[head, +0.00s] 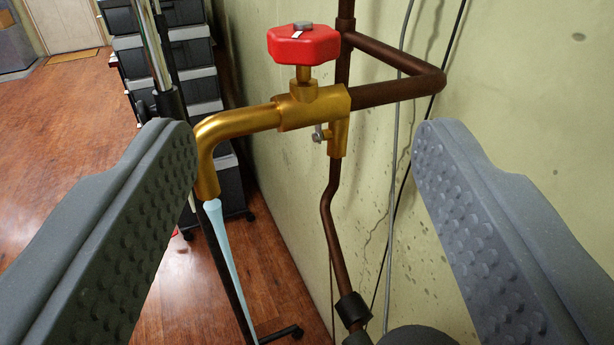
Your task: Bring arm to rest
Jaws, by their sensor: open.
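My gripper (307,135) is open and empty, its two grey dimpled fingers spread wide at the left and right of the head view. Beyond and between the fingers is a brass tap (285,110) with a red valve handle (303,45) on top. The handle is apart from both fingers. The left fingertip overlaps the edge of the bent spout in the picture; I cannot tell whether they touch. A pale blue stream (228,265), apparently water, runs down from the spout.
Brown pipes (395,90) run along the greenish wall (545,110) behind the tap. A rack of dark drawers (175,55) and a metal pole stand behind at the left. The wooden floor (60,120) is open at the far left, towards a door (70,22).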

